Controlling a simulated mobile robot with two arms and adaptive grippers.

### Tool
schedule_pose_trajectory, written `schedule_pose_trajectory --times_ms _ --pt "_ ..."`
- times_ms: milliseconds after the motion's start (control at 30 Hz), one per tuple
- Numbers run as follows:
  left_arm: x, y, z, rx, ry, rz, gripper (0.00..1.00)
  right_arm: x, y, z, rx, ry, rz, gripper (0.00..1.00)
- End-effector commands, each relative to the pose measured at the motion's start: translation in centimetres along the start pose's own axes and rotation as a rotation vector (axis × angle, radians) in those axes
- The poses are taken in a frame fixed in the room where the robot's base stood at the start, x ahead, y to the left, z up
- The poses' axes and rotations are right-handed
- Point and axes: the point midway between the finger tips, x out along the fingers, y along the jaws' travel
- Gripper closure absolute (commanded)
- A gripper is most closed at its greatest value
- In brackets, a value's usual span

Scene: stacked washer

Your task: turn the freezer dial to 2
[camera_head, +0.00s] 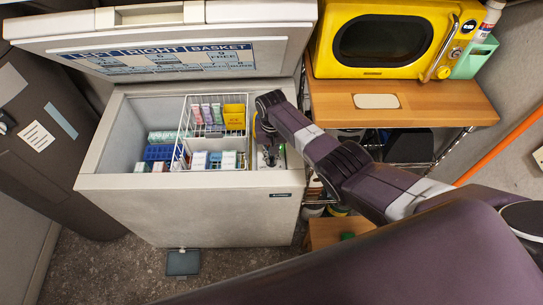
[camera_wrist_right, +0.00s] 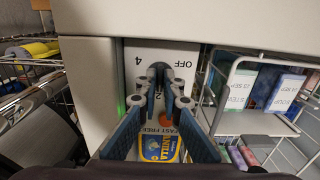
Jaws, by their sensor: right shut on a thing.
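The chest freezer (camera_head: 230,203) stands open in the head view. My right gripper (camera_head: 269,153) reaches down into its right end, beside the wire basket. In the right wrist view, my right gripper (camera_wrist_right: 167,76) has its fingertips close together at the white dial panel (camera_wrist_right: 143,50). It is shut on the freezer dial, which the fingertips mostly hide. The panel shows "OFF" at the upper right, "4" at the left, and a partly covered mark beside the fingertips. Which mark the dial points to cannot be told. My left gripper is not in view.
The wire basket (camera_head: 236,132) holds cartons and a yellow box. The raised lid (camera_head: 180,50) stands behind. A yellow microwave (camera_head: 383,42) sits on a wooden shelf at the right.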

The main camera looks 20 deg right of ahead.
Motion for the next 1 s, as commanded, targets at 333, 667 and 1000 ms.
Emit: schedule_pose_trajectory --times_ms 333,667,1000 --pt "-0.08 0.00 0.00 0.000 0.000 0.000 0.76 -0.31 -0.06 -0.39 0.018 0.009 -0.002 1.00" --pt "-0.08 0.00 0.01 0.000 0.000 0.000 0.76 -0.25 -0.05 -0.31 0.017 0.007 -0.001 0.76" --pt "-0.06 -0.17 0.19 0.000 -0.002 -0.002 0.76 -0.24 -0.03 -0.15 0.017 0.004 -0.001 0.76"
